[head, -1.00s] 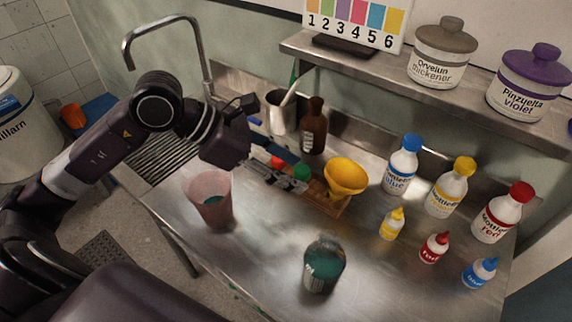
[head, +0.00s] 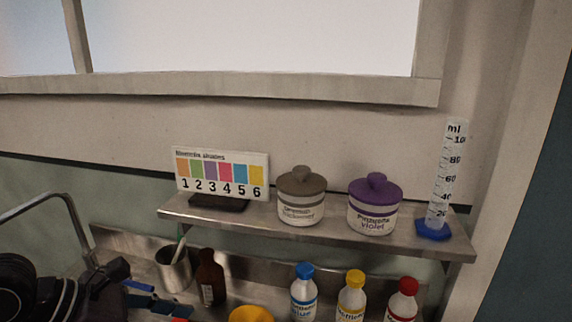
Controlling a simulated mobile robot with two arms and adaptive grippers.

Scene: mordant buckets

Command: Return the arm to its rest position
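My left arm (head: 45,296) shows dark in the lower left corner of the head view, beside the tap. Its gripper end lies at the bottom edge, and the fingers cannot be made out, so I cannot tell whether they are open or shut. My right gripper is not in view.
A steel shelf (head: 330,240) holds a number card (head: 221,173), a grey-lidded jar (head: 300,197), a purple-lidded jar (head: 374,205) and a measuring cylinder (head: 446,180). Below stand a steel cup (head: 174,270), brown bottle (head: 209,279), bottles with blue (head: 304,292), yellow (head: 352,297) and red caps (head: 402,300), and a yellow funnel (head: 250,314).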

